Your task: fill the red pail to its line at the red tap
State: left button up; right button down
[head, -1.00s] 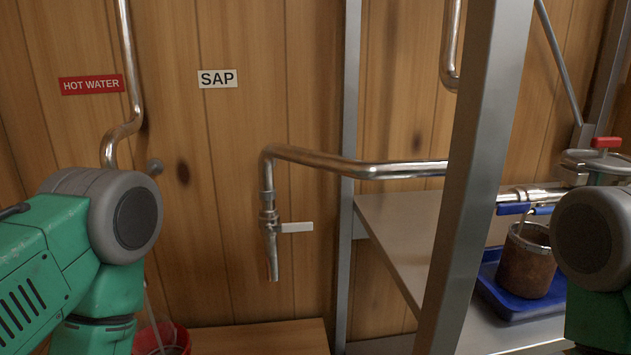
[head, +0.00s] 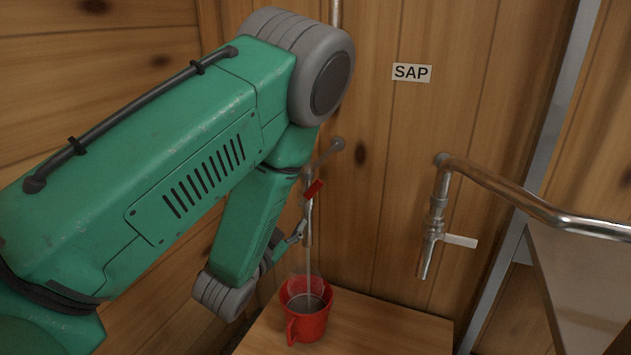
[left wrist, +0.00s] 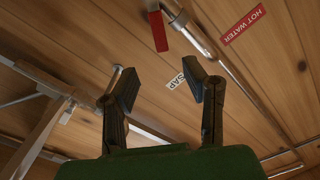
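The red tap (head: 309,215) with its red lever (head: 314,188) is on the wood wall in the head view. A thin pale stream falls from its spout into the red pail (head: 308,325) standing upright beneath it. The pail holds greyish liquid below its rim; I cannot make out the line. My left gripper (head: 297,234) is beside the tap spout, partly hidden by my arm. In the left wrist view, my left gripper (left wrist: 163,78) is open with nothing between its fingers, and the red lever (left wrist: 158,31) shows beyond them, apart. My right gripper is out of view.
The pail stands on a wooden bench (head: 375,330), bare to its right. The sap tap (head: 432,232) with a white lever hangs from a pipe to the right. A metal shelf (head: 585,285) and post are at the far right.

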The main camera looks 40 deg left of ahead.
aim_at(314, 190)
pick_arm(q)
jog(key=x, duration=1.3)
jog(key=shift+w, duration=0.3)
jog(key=shift+c, duration=0.4)
grip_shut()
jog(key=shift+f, duration=0.1)
